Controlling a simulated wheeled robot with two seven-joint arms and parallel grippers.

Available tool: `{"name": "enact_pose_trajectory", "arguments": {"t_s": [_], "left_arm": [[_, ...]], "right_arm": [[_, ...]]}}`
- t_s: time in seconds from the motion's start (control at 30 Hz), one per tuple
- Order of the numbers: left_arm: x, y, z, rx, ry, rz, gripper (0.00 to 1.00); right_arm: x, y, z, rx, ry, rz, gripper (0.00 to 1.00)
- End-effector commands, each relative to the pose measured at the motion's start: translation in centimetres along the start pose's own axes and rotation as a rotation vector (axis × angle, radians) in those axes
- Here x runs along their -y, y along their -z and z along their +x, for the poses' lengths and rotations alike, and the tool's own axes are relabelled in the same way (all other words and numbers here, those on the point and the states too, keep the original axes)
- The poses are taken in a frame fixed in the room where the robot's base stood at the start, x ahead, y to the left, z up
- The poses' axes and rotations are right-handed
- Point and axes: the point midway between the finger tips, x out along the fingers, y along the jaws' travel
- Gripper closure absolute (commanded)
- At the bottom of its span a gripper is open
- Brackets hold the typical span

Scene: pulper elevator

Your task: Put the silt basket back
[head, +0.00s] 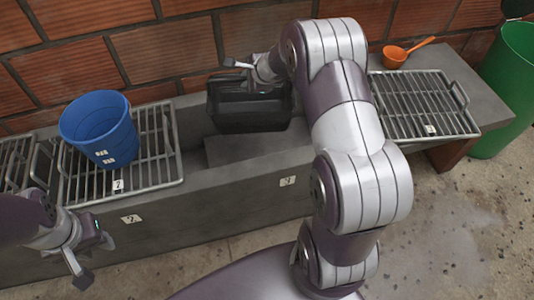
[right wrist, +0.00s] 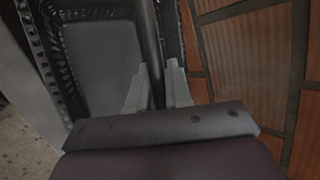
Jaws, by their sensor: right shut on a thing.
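The silt basket (head: 250,115) is a black open box with perforated walls. It is at the opening of the grey trough, between the grates, in the head view. I cannot tell whether it rests on anything. My right gripper (head: 252,78) is at the basket's top, shut on its dark handle bar. In the right wrist view the bar runs between the fingers of this gripper (right wrist: 157,92), with the basket's perforated wall (right wrist: 55,55) and grey floor beside it. My left gripper (head: 90,258) is open and empty in front of the trough at lower left.
A blue bucket (head: 100,125) stands on the left grate (head: 150,165). The right grate (head: 415,105) is bare, with an orange scoop (head: 394,55) behind it. A green bin (head: 510,85) stands at far right. A brick wall (head: 175,50) closes the back.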

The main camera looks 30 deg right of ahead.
Motion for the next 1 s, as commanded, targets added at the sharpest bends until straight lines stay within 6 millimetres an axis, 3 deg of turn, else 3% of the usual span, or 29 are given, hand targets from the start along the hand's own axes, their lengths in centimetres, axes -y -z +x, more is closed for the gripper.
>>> {"name": "enact_pose_trajectory", "arguments": {"t_s": [0.17, 0.2, 0.33, 0.5, 1.0], "left_arm": [[0.0, -0.3, 2.5, 0.0, 0.0, 0.0, 0.61], [0.0, -0.5, 4.3, -0.001, 0.0, 0.0, 0.61], [0.0, -1.0, 8.0, 0.001, 0.0, 0.0, 0.61], [0.0, -1.4, 11.6, 0.0, 0.0, 0.0, 0.61], [0.0, -2.0, 16.8, 0.0, 0.0, 0.0, 0.61]], "right_arm": [[0.6, 3.7, 1.6, 0.068, -0.035, -0.082, 1.0], [-0.1, 5.2, 2.8, 0.09, -0.046, -0.108, 1.0], [-2.5, 7.3, 5.9, 0.119, -0.059, -0.142, 1.0], [-5.4, 8.9, 9.4, 0.124, -0.059, -0.15, 1.0], [-10.7, 11.4, 15.7, 0.124, -0.059, -0.149, 1.0]]}}
